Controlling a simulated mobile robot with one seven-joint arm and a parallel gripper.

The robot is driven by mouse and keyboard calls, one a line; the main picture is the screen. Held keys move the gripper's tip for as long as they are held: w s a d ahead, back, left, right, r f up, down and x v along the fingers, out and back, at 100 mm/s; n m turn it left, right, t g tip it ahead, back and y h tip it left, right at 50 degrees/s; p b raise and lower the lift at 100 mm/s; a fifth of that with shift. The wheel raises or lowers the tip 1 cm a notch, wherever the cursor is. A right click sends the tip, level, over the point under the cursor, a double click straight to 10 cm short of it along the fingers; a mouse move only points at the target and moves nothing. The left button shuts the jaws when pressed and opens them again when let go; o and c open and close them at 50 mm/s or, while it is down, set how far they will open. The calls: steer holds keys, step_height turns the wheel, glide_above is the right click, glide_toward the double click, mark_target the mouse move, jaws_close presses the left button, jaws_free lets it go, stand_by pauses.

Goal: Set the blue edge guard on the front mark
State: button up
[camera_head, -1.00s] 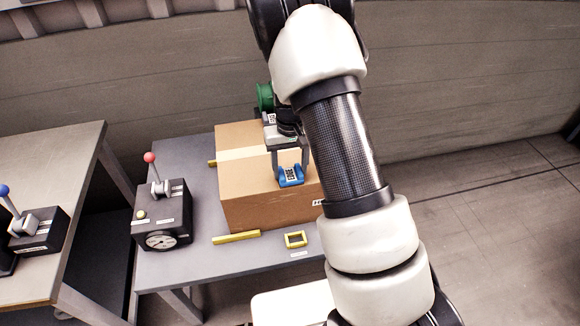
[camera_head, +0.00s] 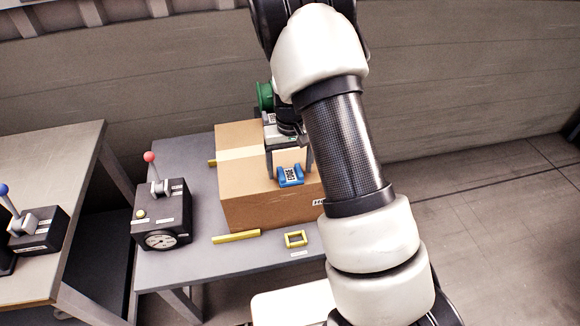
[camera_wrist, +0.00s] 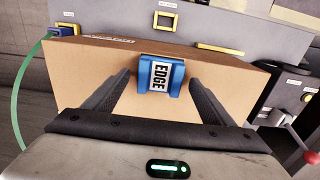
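The blue edge guard (camera_head: 290,176), labelled EDGE, sits on the front top edge of the cardboard box (camera_head: 262,205). My gripper (camera_head: 289,170) is just above and behind it, in front of the box's top in the wrist view (camera_wrist: 154,82). Its two fingers are spread wide, one on each side of the blue edge guard (camera_wrist: 160,76), with clear gaps to it. I cannot make out a front mark under the guard. My arm hides the right part of the box in the head view.
The box stands on a grey table (camera_head: 185,268) between yellow strips (camera_head: 236,237). A yellow square frame (camera_head: 295,239) lies in front. A black lever box with a red knob (camera_head: 163,215) stands left. A green reel (camera_head: 265,97) is behind. A green strap (camera_wrist: 20,90) shows at the wrist view's left.

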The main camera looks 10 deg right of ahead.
step_height(320, 180, up, 17)
steer(key=p, duration=0.1)
steer(key=shift+r, duration=0.2)
stand_by(0.3)
stand_by(0.3)
